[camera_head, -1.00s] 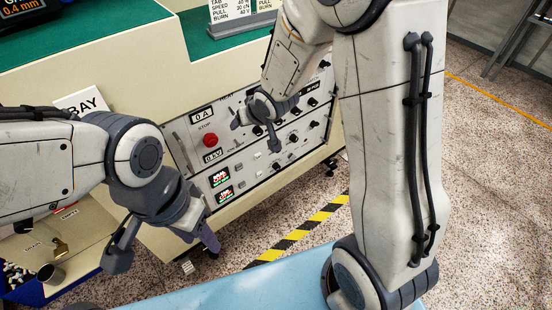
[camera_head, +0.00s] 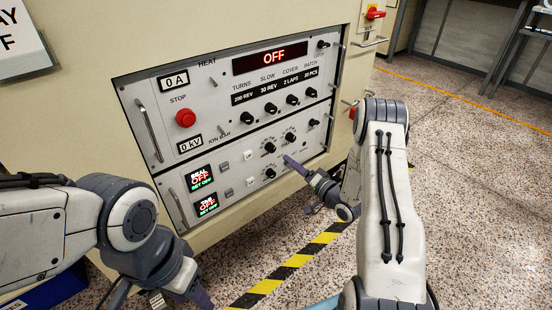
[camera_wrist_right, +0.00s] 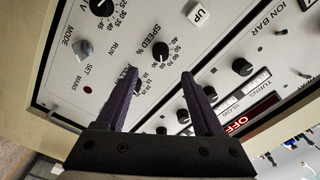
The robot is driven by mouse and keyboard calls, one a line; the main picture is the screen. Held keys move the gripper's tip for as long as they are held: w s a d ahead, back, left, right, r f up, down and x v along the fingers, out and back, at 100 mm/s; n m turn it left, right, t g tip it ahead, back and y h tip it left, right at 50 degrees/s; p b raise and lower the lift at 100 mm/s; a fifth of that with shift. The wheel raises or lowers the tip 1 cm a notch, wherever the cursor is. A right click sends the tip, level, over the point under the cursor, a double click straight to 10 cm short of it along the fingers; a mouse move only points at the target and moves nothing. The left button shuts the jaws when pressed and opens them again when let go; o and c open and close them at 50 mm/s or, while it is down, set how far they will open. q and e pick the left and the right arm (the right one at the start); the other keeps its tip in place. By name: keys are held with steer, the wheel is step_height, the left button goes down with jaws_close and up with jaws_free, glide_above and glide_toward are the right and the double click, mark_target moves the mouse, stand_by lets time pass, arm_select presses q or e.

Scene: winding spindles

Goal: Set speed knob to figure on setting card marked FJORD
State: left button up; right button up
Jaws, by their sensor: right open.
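The speed knob (camera_wrist_right: 161,54), a dark round knob beside the printed "SPEED %" scale, shows in the right wrist view just beyond the gap between the fingertips. Its exact setting is too small to read. My right gripper (camera_wrist_right: 161,73) is open with nothing between its fingers. In the head view my right gripper (camera_head: 300,183) is at the lower right of the machine's front panel. I cannot tell whether it touches the panel. My left gripper (camera_head: 160,296) is at the lower left, fingers apart and partly cut off. The FJORD setting card is not in view now.
The upper panel has an OFF display (camera_head: 271,57), a red stop button (camera_head: 185,118) and several small knobs. Metal handles stick out at the panel sides. A mode switch (camera_wrist_right: 82,50) and an UP button (camera_wrist_right: 199,14) lie near the speed knob.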

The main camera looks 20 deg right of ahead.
mark_target(274, 150)
steer(key=b+x, duration=0.3)
steer(key=x, duration=0.5)
steer(key=shift+w+a+f, duration=0.1)
steer(key=shift+w+a, duration=0.05)
steer(key=shift+w, duration=0.1)
steer(key=shift+w+a+b, duration=0.1)
steer(key=shift+w+b, duration=0.2)
steer(key=shift+w, duration=0.1)
steer(key=shift+c, duration=0.3)
jaws_close()
